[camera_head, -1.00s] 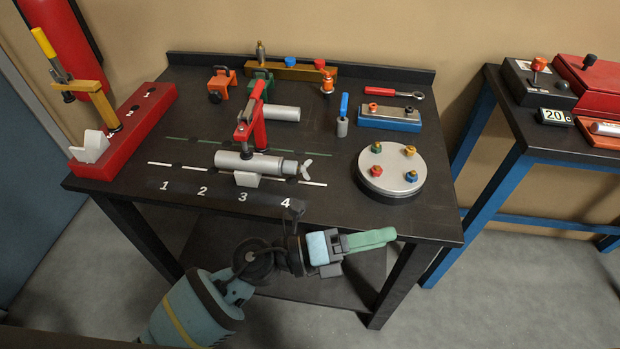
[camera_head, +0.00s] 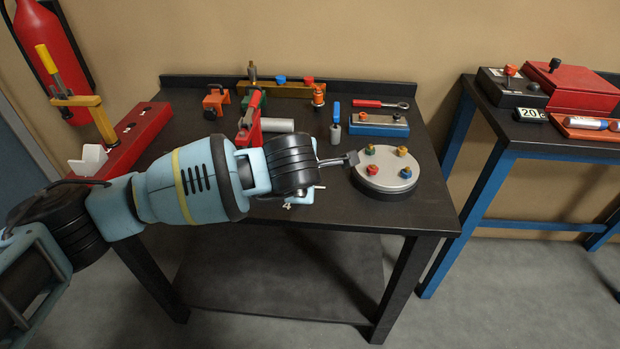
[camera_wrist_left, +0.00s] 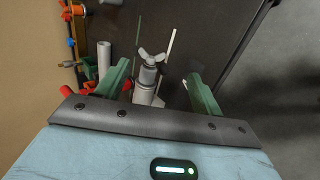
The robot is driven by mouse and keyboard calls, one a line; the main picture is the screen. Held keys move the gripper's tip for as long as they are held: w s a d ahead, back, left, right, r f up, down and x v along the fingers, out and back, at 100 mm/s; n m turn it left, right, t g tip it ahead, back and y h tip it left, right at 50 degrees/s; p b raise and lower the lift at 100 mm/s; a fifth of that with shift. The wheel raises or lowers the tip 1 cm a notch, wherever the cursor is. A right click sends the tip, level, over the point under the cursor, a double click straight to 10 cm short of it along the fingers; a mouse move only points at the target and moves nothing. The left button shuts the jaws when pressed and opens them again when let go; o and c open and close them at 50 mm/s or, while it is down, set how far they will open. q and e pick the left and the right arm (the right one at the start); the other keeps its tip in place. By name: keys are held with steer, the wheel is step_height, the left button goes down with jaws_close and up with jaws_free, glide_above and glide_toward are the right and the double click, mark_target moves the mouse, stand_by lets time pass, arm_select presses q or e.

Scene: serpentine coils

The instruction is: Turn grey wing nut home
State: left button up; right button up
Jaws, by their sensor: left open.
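The grey wing nut (camera_wrist_left: 152,56) shows in the left wrist view, on the end of a grey cylinder (camera_wrist_left: 146,82). Its two wings spread to either side. My left gripper (camera_wrist_left: 160,69) is open, with one green finger on each side of the cylinder and apart from it. The wing nut lies between and slightly beyond the fingertips in that picture; I see no contact. My right gripper is in neither view.
A round grey plate (camera_head: 384,172) with coloured knobs stands right of my arm. A red clamp (camera_head: 251,120) rises behind the arm. A red block (camera_head: 135,135) lies at the left. The table's front right corner is clear.

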arm_select(q)
steer(key=shift+w+a+r+x, duration=0.1)
steer(key=shift+w+x, duration=0.05)
steer(key=shift+x, duration=1.15)
steer(key=shift+w+a+r+x, duration=0.1)
steer(key=shift+r+x, duration=0.05)
steer(key=shift+x, duration=1.15)
steer(key=shift+w+a+r+x, duration=0.1)
steer(key=shift+w+x, duration=0.05)
steer(key=shift+x, duration=1.15)
steer(key=shift+c, duration=0.5)
steer(key=c, duration=0.9)
steer(key=shift+r, duration=0.1)
